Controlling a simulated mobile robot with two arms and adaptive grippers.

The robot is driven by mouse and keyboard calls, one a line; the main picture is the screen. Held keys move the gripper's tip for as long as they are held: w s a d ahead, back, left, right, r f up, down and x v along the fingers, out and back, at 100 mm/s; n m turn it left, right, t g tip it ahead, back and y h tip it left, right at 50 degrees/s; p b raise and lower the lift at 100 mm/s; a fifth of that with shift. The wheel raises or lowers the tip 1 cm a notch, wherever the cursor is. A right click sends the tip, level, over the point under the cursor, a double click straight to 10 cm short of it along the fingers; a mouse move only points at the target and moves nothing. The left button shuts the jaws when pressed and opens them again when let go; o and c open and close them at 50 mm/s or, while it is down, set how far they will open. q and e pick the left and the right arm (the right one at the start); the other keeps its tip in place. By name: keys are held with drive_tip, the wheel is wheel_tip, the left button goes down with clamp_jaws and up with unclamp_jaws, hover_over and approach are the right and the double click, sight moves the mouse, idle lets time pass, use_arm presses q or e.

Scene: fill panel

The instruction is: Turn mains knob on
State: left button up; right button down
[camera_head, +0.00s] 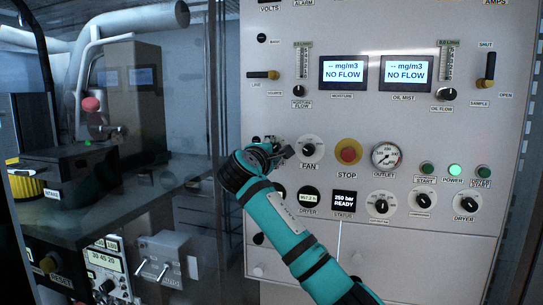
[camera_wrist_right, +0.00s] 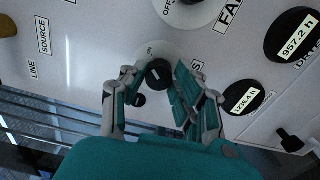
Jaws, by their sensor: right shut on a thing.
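The mains knob (camera_wrist_right: 158,75) is a small black knob on a round white plate, with part of an ON mark and a label ending in S visible near it. In the right wrist view it sits between the two fingers of my right gripper (camera_wrist_right: 157,92), which is shut on it. In the head view my right gripper (camera_head: 272,152) is against the panel, just left of the FAN knob, and hides most of the mains knob. The knob's exact angle is hard to read. My left gripper is not in view.
The FAN knob (camera_head: 308,150) is close on the right, with the red STOP button (camera_head: 348,151) beyond it. The POWER light (camera_head: 455,171) glows green. Two displays (camera_head: 343,73) read NO FLOW. A status screen (camera_head: 344,201) reads 250 bar READY. A dark bench with equipment stands at left.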

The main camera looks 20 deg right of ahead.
drive_tip(key=shift+d+m, duration=0.25)
drive_tip(key=shift+m, duration=0.15)
drive_tip(key=c, duration=1.3)
unclamp_jaws()
drive_tip(key=o, duration=0.3)
drive_tip(key=shift+s+d, duration=0.15)
drive_tip(key=shift+d, duration=0.15)
drive_tip(key=shift+a, duration=0.6)
drive_tip(key=v, duration=1.2)
drive_tip(key=shift+s, duration=0.4)
drive_tip(key=shift+d+r, duration=0.1)
